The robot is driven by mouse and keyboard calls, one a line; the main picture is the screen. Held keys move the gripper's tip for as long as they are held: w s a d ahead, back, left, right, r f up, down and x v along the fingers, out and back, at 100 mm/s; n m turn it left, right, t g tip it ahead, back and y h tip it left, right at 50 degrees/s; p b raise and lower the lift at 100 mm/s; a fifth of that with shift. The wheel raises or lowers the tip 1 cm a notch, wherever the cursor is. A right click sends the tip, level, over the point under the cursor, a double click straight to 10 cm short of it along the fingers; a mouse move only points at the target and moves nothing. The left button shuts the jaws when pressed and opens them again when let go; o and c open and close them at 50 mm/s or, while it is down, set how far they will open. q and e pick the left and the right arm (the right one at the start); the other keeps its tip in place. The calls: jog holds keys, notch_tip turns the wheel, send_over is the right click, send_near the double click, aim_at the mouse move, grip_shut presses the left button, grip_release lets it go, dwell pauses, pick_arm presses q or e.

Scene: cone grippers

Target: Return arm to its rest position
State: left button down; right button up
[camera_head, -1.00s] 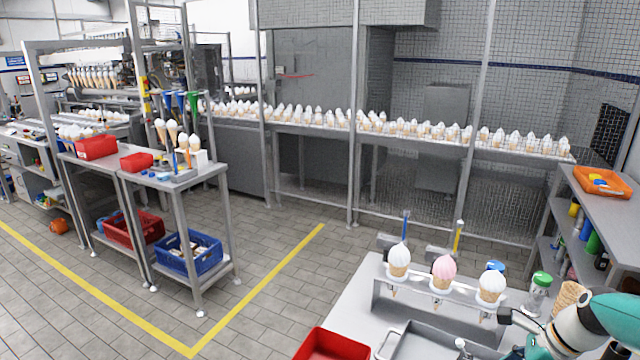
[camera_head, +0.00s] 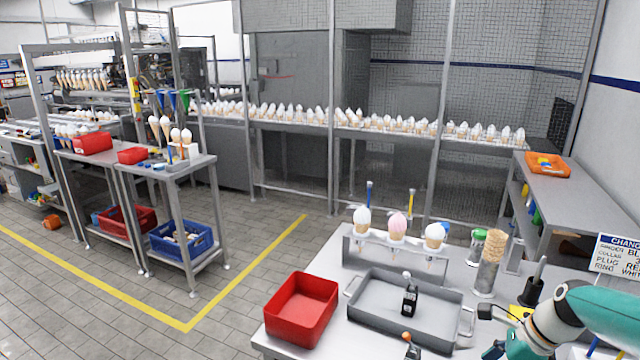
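My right arm comes in at the lower right corner, with a teal and white link. Its gripper (camera_head: 492,330) is partly in view beside the right end of the grey tray (camera_head: 368,330), and its fingers are too small and cut off to read. My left gripper does not show. A rack (camera_head: 352,245) on the near table holds a white ice cream cone (camera_head: 362,219), a pink one (camera_head: 397,226) and another white one (camera_head: 434,236), all upright. A small black device (camera_head: 409,299) stands in the grey tray.
A red bin (camera_head: 302,308) stands left of the tray. A metal holder with stacked cones (camera_head: 488,265) and a green-capped bottle (camera_head: 478,243) stand at the right of the table. A sign (camera_head: 617,255) stands at the right edge. Open floor lies to the left.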

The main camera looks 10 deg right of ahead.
jog(key=s+a+f+n+g+y, duration=0.1)
jog(key=s+a+f+n+g, duration=0.2)
jog(key=a+f, duration=0.55)
jog(key=s+a+f+n+g, duration=0.2)
jog(key=s+a+f, duration=0.2)
jog(key=a+f, duration=0.45)
jog(key=s+a+f+n+t, duration=0.3)
jog(key=s+a+f+n, duration=0.6)
jog(key=n, duration=0.8)
jog(key=shift+s+a+f+n+h, duration=0.15)
jog(key=shift+s+f+n+h, duration=0.2)
jog(key=shift+s+f, duration=0.75)
jog(key=shift+s+r, duration=0.15)
jog(key=shift+r, duration=0.05)
